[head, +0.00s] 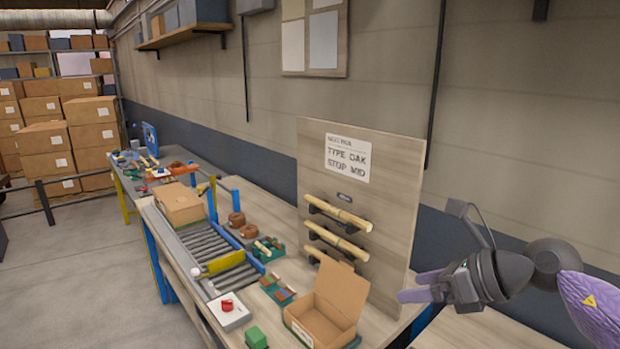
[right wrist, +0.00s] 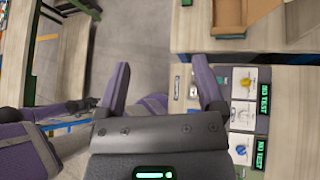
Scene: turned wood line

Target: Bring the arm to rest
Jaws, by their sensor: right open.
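My right gripper (head: 415,287) shows at the right of the head view, above the right end of the bench and to the right of the open cardboard box. In the right wrist view its two purple fingers (right wrist: 164,84) stand apart with nothing between them. The wrist camera looks down past the fingers on the floor and the bench edge. My left gripper is not in the head view.
A tall board (head: 400,165) with several turned wood pieces on pegs stands left of my right arm. An open cardboard box (head: 322,318) sits before it. A roller conveyor (head: 208,248) carries a closed box (head: 180,205). A panel (right wrist: 243,110) with knobs lies beside the right finger.

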